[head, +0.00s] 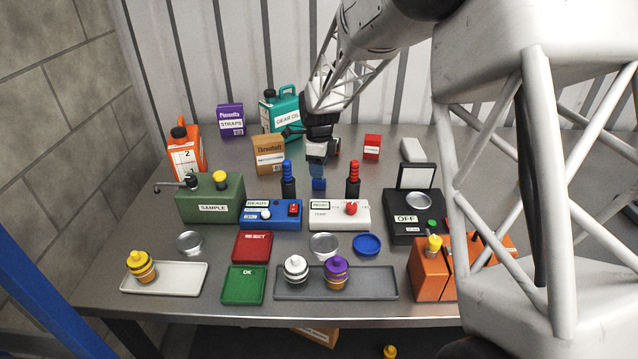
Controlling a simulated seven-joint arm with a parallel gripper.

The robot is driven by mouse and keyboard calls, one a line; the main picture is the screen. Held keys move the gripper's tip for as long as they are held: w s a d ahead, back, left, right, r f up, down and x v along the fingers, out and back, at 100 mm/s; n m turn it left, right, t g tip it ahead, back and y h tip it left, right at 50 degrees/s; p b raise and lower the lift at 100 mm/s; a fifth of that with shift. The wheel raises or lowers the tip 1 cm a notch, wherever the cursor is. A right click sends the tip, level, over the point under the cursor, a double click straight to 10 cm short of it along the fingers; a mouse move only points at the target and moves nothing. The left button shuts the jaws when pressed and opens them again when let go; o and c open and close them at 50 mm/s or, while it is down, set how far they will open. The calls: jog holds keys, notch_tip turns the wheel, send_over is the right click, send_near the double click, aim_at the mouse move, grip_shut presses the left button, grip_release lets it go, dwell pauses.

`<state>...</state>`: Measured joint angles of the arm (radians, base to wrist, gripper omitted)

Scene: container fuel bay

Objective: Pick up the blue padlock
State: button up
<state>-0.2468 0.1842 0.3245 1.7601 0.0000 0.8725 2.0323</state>
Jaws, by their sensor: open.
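A small blue block-shaped thing, which looks like the blue padlock (319,184), is on the back part of the metal table, between the blue-topped and red-topped black posts. It is too small to make out a shackle. My gripper (317,162) reaches down from above, directly over it in the picture. The gripper is open. Its fingers are small and dark here, and I cannot tell whether they touch the blue thing or are around it.
Close by stand the blue-topped post (288,180), the red-topped post (352,180), a blue box (270,222) and a white box (325,221) in front. A brown carton (268,152) and a red box (371,147) stand behind. The green sample box (210,203) is left.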

aim_at(319, 181)
jog(key=shift+f, duration=0.15)
jog(key=shift+f, duration=2.5)
grip_shut()
